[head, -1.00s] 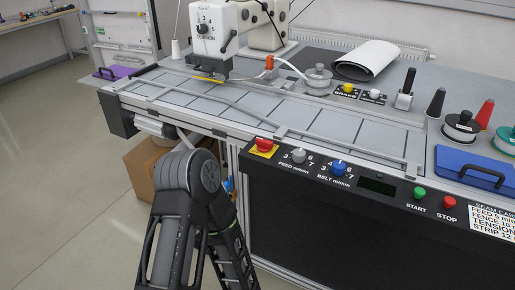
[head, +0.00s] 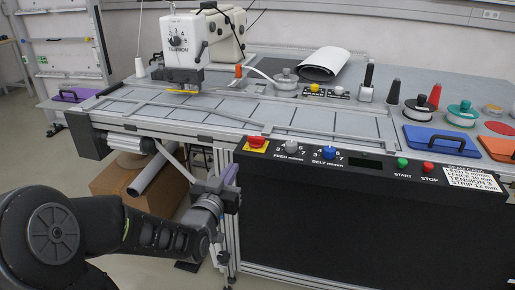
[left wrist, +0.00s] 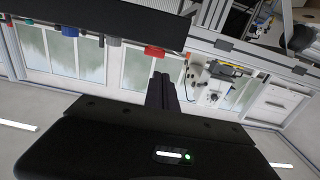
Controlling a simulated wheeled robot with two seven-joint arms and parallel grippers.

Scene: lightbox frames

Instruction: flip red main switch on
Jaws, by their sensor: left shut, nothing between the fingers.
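The red main switch (head: 257,141) is a red knob on a yellow plate at the left end of the black control panel. In the left wrist view the red switch (left wrist: 154,51) sticks out from the panel, just beyond my fingertips. My left gripper (head: 231,174) is shut and empty, below and slightly left of the switch in the head view, apart from it. Its fingers (left wrist: 161,82) also show in the left wrist view, end toward the switch. I cannot tell the switch's setting. My right gripper is not in view.
The panel also carries a grey feed knob (head: 291,146), a blue belt knob (head: 328,152), a green start button (head: 402,163) and a red stop button (head: 427,168). A cardboard box (head: 125,187) stands under the table. The floor at left is clear.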

